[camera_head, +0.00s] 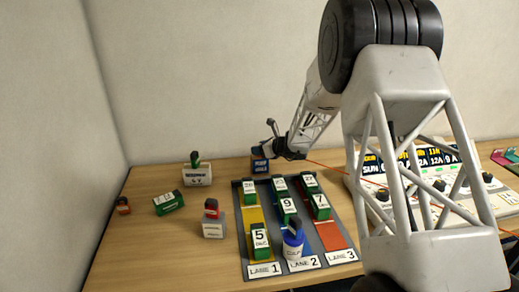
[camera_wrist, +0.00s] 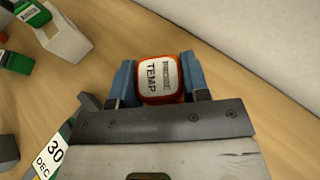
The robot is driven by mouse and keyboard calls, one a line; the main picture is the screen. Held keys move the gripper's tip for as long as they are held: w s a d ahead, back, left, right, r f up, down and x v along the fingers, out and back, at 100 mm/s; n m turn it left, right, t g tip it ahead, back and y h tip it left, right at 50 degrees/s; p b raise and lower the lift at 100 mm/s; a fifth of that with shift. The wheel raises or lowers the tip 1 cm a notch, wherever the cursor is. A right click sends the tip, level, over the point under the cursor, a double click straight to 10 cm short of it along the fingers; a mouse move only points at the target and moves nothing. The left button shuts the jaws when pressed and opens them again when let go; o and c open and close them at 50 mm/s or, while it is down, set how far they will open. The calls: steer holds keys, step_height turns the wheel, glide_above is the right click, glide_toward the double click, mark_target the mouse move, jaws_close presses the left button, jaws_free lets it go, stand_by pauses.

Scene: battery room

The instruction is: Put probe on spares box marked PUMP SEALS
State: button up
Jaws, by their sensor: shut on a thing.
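The probe (camera_wrist: 158,80), a small red-edged block with a white label reading PROBE TEMP, is between the two blue fingers of my gripper (camera_wrist: 159,85) in the wrist view. My gripper is shut on it. In the head view my gripper (camera_head: 260,158) is at the far side of the table, behind the lane mat. Two pale boxes stand left of the mat: a far one (camera_head: 197,176) with a green item on top, and a nearer grey one (camera_head: 214,230) with a red item on top. I cannot read PUMP SEALS on either box.
A green block (camera_head: 168,203) and a small red-and-dark item (camera_head: 123,206) lie at the left. The front left table is clear. Panels stand at right.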

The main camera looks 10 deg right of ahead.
steer(key=shift+f, duration=0.15)
steer(key=o, duration=0.9)
steer(key=shift+o, duration=0.2)
steer(key=v, duration=1.2)
steer(key=shift+a+r, duration=0.1)
steer(key=shift+r, duration=0.15)
